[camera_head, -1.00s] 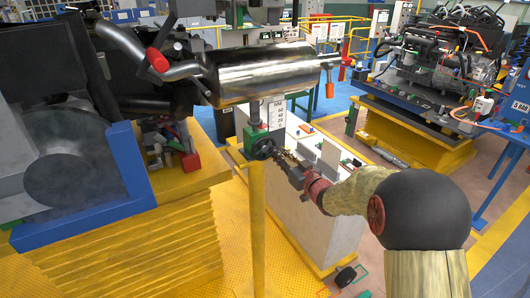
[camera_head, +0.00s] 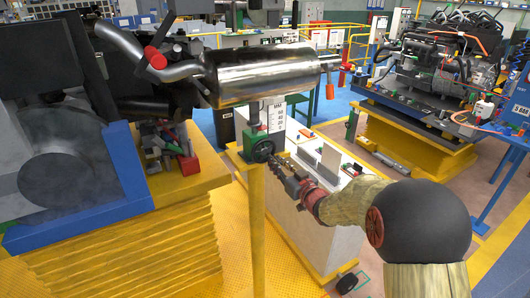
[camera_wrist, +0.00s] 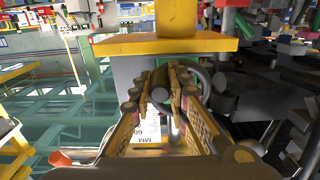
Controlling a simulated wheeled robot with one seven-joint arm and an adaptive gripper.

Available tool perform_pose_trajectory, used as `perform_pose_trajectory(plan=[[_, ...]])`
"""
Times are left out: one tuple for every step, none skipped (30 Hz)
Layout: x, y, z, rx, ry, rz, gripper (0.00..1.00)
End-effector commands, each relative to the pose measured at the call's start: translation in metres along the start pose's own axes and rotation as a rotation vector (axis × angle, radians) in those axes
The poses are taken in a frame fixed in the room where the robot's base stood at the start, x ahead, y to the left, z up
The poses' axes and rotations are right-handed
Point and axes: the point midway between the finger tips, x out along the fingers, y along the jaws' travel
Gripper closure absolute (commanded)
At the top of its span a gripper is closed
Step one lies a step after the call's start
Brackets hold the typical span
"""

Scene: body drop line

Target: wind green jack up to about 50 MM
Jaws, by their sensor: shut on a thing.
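The green jack (camera_head: 254,141) stands on a yellow post, under the shiny silver muffler (camera_head: 262,74). Its dark handwheel (camera_head: 262,150) faces my arm. A white scale board marked MM (camera_head: 277,117) stands just behind the jack; I cannot make out the reading. My gripper (camera_head: 274,163) is at the handwheel's lower right side. In the wrist view my gripper (camera_wrist: 161,88) is shut on the wheel's dark handle (camera_wrist: 160,79), with the curved rim (camera_wrist: 204,80) beside it.
A yellow post (camera_head: 257,225) carries the jack's yellow plate. A pale cabinet (camera_head: 310,235) stands right behind my gripper. A blue and yellow lift table (camera_head: 120,235) with loose parts is at left. An engine on a yellow stand (camera_head: 425,140) is at back right.

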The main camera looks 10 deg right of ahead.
Motion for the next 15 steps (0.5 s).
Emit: perform_pose_trajectory(plan=[[-0.001, -0.005, 0.008, 0.002, -0.009, -0.004, 1.0], [-0.001, -0.007, 0.01, 0.002, -0.009, -0.005, 1.0], [-0.001, -0.01, 0.012, 0.002, -0.009, -0.005, 1.0], [-0.001, -0.013, 0.013, 0.003, -0.009, -0.005, 1.0], [-0.001, -0.016, 0.015, 0.003, -0.009, -0.005, 1.0], [-0.001, -0.019, 0.016, 0.003, -0.009, -0.006, 1.0], [-0.001, -0.021, 0.017, 0.002, -0.009, -0.006, 1.0], [-0.001, -0.023, 0.017, 0.001, -0.009, -0.006, 1.0], [-0.001, -0.024, 0.017, 0.001, -0.009, -0.005, 1.0], [-0.001, -0.024, 0.017, 0.001, -0.009, -0.005, 1.0], [-0.001, -0.024, 0.017, 0.001, -0.009, -0.005, 1.0], [-0.001, -0.024, 0.016, 0.001, -0.009, -0.005, 1.0], [-0.001, -0.024, 0.016, 0.001, -0.009, -0.005, 1.0], [-0.001, -0.024, 0.016, 0.001, -0.009, -0.005, 1.0], [-0.001, -0.023, 0.016, 0.001, -0.009, -0.005, 1.0]])
